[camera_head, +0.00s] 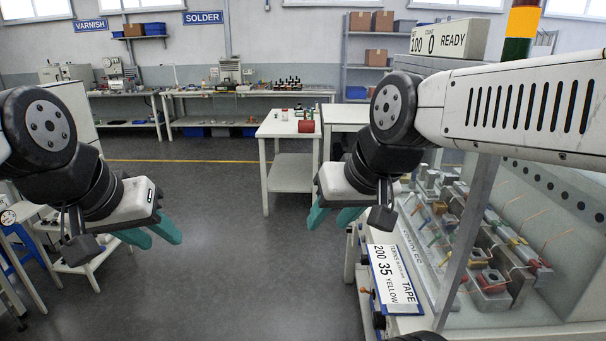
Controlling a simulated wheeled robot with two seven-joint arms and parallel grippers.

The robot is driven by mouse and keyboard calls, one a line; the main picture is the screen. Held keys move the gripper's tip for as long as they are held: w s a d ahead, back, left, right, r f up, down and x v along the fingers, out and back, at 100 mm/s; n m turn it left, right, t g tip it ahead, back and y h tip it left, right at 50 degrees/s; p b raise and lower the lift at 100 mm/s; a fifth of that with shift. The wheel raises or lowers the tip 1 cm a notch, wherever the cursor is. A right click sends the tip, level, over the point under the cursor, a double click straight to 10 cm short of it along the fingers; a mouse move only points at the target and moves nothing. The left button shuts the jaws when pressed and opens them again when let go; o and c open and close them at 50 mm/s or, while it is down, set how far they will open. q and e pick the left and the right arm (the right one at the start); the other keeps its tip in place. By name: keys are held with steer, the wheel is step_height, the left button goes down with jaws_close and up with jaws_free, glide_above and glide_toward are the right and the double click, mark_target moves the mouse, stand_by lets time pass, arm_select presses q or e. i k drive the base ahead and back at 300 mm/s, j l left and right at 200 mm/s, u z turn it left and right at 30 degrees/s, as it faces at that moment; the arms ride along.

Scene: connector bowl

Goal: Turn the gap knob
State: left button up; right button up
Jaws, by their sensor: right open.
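A machine (480,240) with an enclosed work area stands at the right. On its front edge, below a tilted card reading 200, 35, YELLOW, TAPE (393,277), is a small orange-tipped control (365,291). A dark round knob (379,320) sits lower on the same edge. I cannot tell which is the gap knob; no label shows. My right gripper (328,220), with teal fingers, is open and empty, above and left of these controls and apart from them. My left gripper (160,239) is open and empty over the floor at the left.
A white table (290,128) with small items stands in the middle distance. Workbenches under VARNISH and SOLDER signs line the back wall. A display (440,41) reading READY is on the machine's top. A slanted post (468,230) crosses the machine's front. Floor between my grippers is clear.

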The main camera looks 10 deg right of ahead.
mark_target(377, 320)
steer(key=z, duration=1.65)
